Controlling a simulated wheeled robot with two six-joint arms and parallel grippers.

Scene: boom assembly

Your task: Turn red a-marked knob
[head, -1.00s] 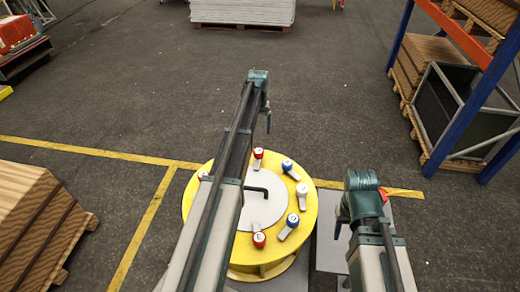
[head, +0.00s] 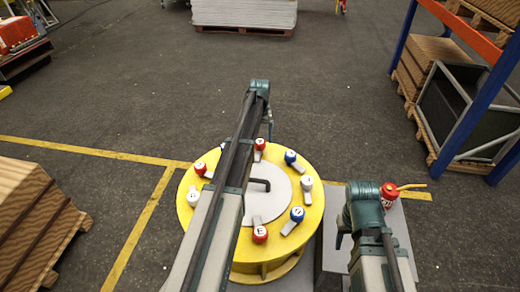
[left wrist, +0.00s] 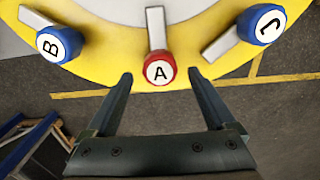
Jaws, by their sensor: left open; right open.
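The red A-marked knob (left wrist: 160,70) is at the rim of the yellow disc, with its grey bar pointing inward. In the head view the red knob (head: 259,144) is at the far side of the disc (head: 318,205). My left gripper (left wrist: 161,76) is open, with its fingertips on either side of the A knob in the picture; contact cannot be told. In the head view the left gripper (head: 269,130) hangs at the disc's far edge, just beyond the knob. My right gripper (head: 340,238) is open and empty, right of the disc.
A blue B knob (left wrist: 60,43) and a blue J knob (left wrist: 262,24) flank the A knob. Several other knobs, such as the red E knob (head: 260,234), ring the disc around a black handle (head: 262,183).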

